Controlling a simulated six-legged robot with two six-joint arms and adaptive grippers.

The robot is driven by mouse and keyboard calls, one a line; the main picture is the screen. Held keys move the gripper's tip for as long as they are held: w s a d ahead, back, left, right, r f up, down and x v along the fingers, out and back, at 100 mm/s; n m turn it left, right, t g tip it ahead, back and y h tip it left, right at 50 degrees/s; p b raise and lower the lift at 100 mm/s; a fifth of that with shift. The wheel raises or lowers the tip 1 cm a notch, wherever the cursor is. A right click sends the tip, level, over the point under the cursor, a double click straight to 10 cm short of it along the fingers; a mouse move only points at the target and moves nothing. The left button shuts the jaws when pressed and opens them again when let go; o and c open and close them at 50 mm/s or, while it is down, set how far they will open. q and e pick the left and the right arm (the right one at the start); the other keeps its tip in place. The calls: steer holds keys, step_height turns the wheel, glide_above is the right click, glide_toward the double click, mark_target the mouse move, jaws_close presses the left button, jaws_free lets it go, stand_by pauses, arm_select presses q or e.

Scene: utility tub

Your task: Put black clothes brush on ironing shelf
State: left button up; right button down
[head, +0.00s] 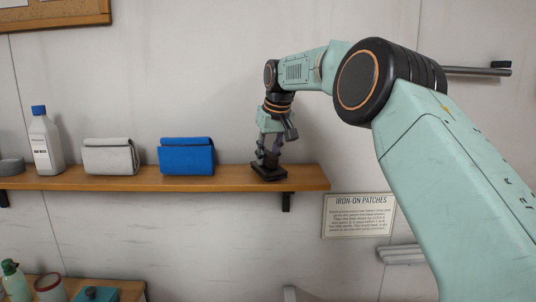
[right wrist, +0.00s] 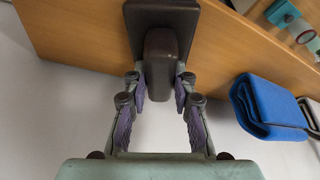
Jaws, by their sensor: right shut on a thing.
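The black clothes brush (head: 269,173) is at the right end of the wooden ironing shelf (head: 312,178), base down and roughly level. My right gripper (head: 269,158) points down from above and is shut on its raised handle. In the right wrist view the brush's dark handle (right wrist: 161,58) sits between the purple-padded fingers (right wrist: 162,88), with its flat base beyond. The base is at the shelf's top surface; I cannot tell whether it touches or hovers just above. My left gripper is not in view.
A blue folded cloth (head: 187,157), a grey folded cloth (head: 110,157) and a white bottle with a blue cap (head: 45,145) stand left of the brush on the shelf. A sign (head: 359,215) hangs below the shelf's right end. A lower shelf holds several items.

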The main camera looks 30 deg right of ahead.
steer(key=shift+w+a+f, duration=0.1)
steer(key=shift+w+f, duration=0.05)
steer(key=shift+f, duration=0.1)
steer(key=shift+f, duration=0.15)
steer(key=c, duration=1)
jaws_free()
steer(key=v, duration=1.2)
